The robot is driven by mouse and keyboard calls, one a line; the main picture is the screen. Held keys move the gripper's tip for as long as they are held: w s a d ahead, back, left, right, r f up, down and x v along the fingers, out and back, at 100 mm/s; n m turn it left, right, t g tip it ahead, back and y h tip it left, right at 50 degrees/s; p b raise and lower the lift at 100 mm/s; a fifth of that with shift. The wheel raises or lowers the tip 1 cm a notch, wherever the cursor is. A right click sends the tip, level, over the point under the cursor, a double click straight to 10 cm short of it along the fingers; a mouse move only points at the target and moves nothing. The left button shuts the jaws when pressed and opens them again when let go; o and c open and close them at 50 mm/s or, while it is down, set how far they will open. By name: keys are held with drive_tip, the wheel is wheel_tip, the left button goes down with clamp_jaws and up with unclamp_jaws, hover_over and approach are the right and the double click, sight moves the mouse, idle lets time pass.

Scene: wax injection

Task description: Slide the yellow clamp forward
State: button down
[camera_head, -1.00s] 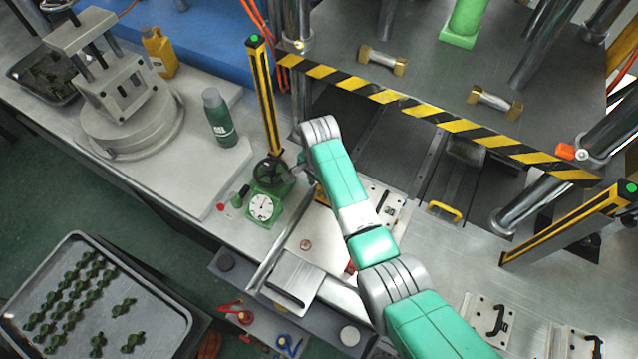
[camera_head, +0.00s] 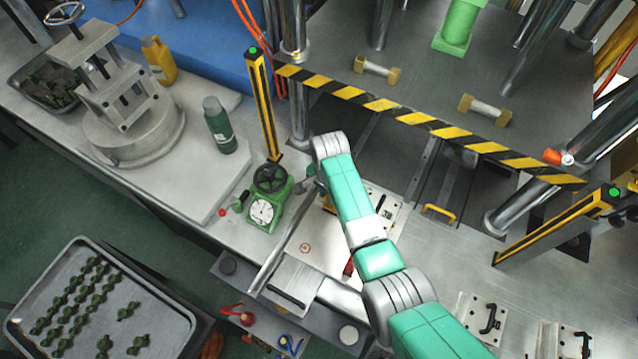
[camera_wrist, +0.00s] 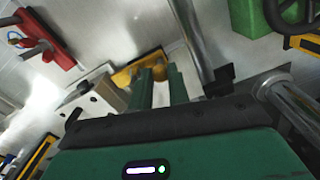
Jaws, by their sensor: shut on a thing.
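The yellow clamp (camera_wrist: 125,77) shows in the wrist view at the tips of my gripper (camera_wrist: 160,78). My two green fingers are shut on it and cover part of it. In the head view only a small yellow part of the clamp (camera_head: 330,206) shows beside my arm. It sits by the long metal bar (camera_head: 286,244) and the pale plate on the bench. My arm reaches over this spot from the lower right, and its wrist hides most of the grip.
A green dial gauge with a black handwheel (camera_head: 264,210) stands close left of my gripper. A yellow-black post (camera_head: 262,105) rises behind it, and a striped barrier (camera_head: 420,118) crosses the press front. A second yellow handle (camera_head: 440,212) lies to the right.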

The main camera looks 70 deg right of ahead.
drive_tip(key=shift+r, duration=0.1)
drive_tip(key=c, duration=1.3)
unclamp_jaws()
drive_tip(key=shift+s, duration=0.25)
drive_tip(key=shift+c, duration=0.2)
wheel_tip(320, 180, up, 8)
drive_tip(key=shift+f, duration=0.15)
drive_tip(key=shift+w, duration=0.1)
